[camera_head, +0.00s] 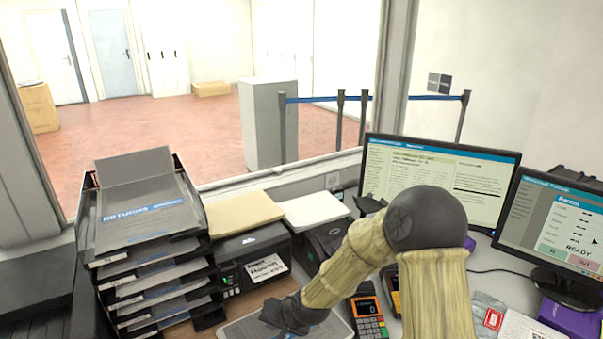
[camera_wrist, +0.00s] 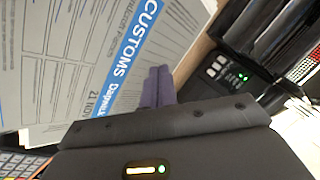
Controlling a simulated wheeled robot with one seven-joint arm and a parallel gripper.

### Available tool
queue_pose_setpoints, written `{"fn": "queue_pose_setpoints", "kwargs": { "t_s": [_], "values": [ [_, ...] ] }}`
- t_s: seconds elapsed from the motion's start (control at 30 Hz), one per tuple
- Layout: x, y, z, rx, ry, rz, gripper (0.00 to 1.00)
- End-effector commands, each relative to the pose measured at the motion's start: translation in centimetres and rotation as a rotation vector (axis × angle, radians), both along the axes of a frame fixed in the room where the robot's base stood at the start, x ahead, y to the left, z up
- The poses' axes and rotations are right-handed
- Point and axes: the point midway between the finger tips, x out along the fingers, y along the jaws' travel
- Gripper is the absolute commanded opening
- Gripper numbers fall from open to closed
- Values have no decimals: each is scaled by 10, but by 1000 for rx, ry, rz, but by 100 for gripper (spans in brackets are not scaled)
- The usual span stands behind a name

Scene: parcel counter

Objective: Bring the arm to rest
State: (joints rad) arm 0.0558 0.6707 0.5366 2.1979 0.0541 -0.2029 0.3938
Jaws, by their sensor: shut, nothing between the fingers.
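My gripper (camera_wrist: 158,73) shows in the wrist view with its two purple-grey fingers pressed together, and nothing is between them. The fingertips are over or beside a stack of printed customs forms (camera_wrist: 85,45) with a blue stripe; I cannot tell whether they touch. In the head view my arm is bent in front of the counter, and the dark end of my gripper (camera_head: 284,315) is low, over a form (camera_head: 250,329) on the counter. The fingers are hard to make out there.
A paper tray tower (camera_head: 150,245) stands at the left, beside a black printer (camera_head: 250,265) with a folder (camera_head: 240,214) on top. A card terminal (camera_head: 368,315) stands close to my forearm. Two monitors (camera_head: 450,180) (camera_head: 555,225) stand at the right. A window frame lies behind.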

Motion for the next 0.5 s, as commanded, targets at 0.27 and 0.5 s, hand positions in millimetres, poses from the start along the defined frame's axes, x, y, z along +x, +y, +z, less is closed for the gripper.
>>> {"fn": "queue_pose_setpoints", "kwargs": {
  "t_s": [0.27, 0.5],
  "values": [
    [-43, -107, 39, -293, 14, 76, 0],
    [-95, -178, 72, -442, 72, 92, 0]
  ]
}}
